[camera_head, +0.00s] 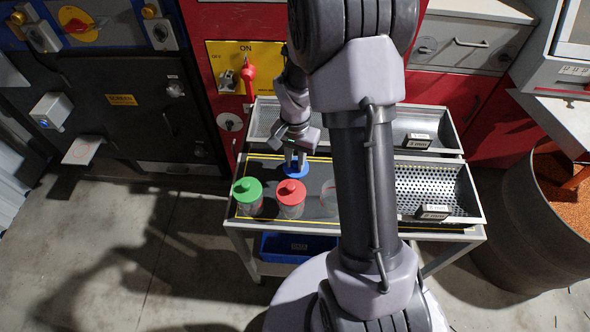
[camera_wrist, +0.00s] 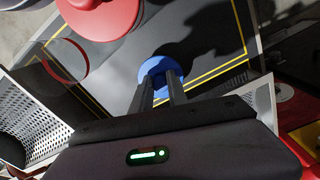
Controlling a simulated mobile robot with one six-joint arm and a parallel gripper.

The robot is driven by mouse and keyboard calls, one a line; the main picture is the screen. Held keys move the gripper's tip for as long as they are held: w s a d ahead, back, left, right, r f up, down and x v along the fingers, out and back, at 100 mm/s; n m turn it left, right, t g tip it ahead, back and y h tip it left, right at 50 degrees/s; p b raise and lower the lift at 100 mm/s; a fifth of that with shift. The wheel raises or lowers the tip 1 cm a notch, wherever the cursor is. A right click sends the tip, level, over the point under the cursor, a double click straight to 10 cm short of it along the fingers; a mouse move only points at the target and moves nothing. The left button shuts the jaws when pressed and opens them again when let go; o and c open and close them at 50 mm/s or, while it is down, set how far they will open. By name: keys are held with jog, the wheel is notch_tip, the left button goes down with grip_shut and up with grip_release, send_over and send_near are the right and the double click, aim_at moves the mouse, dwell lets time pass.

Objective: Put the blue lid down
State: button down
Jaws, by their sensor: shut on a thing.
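The blue lid (camera_head: 295,173) is a round disc with a knob, low over the dark mat behind the red-lidded jar. In the wrist view the blue lid (camera_wrist: 146,74) shows around the fingertips. My gripper (camera_head: 294,160) points down and is shut on its knob; the fingers (camera_wrist: 161,76) hide part of it. I cannot tell whether the lid touches the mat.
A green-lidded jar (camera_head: 247,192) and a red-lidded jar (camera_head: 291,193) stand at the front of the mat. A faint red-edged round shape (camera_head: 328,192) lies right of them. Perforated trays (camera_head: 432,187) with labels are on the right. A blue bin (camera_head: 284,246) sits below.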

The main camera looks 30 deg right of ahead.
notch_tip(320, 180, down, 2)
jog(key=shift+f, duration=0.25)
jog(key=shift+f+b, duration=0.15)
jog(key=shift+b, duration=0.2)
jog(key=c, duration=1.3)
grip_release()
